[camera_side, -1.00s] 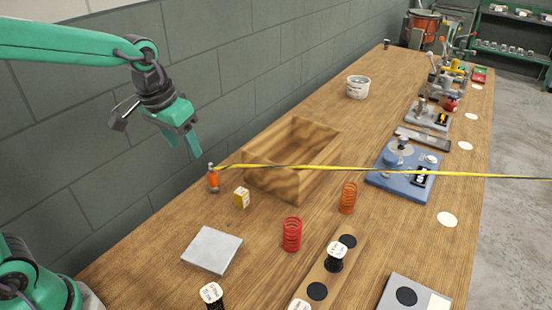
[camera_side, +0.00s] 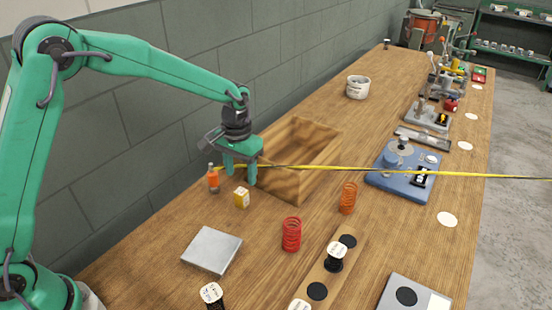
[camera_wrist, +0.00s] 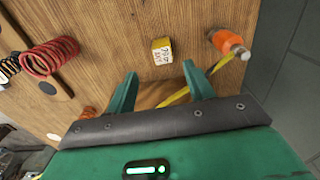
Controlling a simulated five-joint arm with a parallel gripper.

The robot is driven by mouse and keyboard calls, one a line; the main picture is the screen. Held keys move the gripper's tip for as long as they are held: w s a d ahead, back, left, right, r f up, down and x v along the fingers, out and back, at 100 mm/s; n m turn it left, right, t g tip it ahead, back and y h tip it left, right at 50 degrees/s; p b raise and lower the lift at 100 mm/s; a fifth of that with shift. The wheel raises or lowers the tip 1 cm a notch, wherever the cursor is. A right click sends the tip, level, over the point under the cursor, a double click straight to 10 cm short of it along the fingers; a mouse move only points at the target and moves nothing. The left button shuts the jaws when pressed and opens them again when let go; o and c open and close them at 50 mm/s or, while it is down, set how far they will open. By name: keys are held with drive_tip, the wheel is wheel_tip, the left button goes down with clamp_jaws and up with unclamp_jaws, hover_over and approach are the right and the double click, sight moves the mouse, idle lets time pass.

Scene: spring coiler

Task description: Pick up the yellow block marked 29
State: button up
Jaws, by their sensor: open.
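The small yellow block (camera_side: 241,198) stands on the wooden bench in the side view, with a white label on one face. In the wrist view the block (camera_wrist: 161,50) lies ahead of the fingers, its white face carrying dark writing too small to read surely. My gripper (camera_side: 240,180) is open and empty. It hangs above and slightly behind the block, close to the wooden box, fingers pointing down. In the wrist view my gripper (camera_wrist: 157,85) shows two green fingers spread apart, with the block beyond the gap between their tips, not touching.
An open wooden box (camera_side: 290,185) is behind to the right. A yellow-black strap (camera_side: 370,170) crosses the view near my fingers. A red spring (camera_side: 291,234), an orange spring (camera_side: 348,198) and a grey plate (camera_side: 212,250) are nearby.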

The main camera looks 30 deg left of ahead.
sight(241, 191)
drive_tip(key=shift+a+f, duration=0.2)
drive_tip(key=shift+f, duration=3.8)
drive_tip(key=c, duration=1)
drive_tip(key=shift+r, duration=0.1)
drive_tip(key=shift+c, duration=0.2)
drive_tip(key=shift+r, duration=0.65)
drive_tip(key=r, duration=0.3)
drive_tip(key=shift+s+d+r, duration=0.1)
drive_tip(key=shift+s+d, duration=0.2)
drive_tip(key=shift+d, duration=0.05)
drive_tip(key=s+d+r, duration=0.6)
drive_tip(key=s+d, duration=0.1)
drive_tip(key=d, duration=0.1)
drive_tip(key=shift+d+r, duration=0.15)
drive_tip(key=shift+r, duration=0.05)
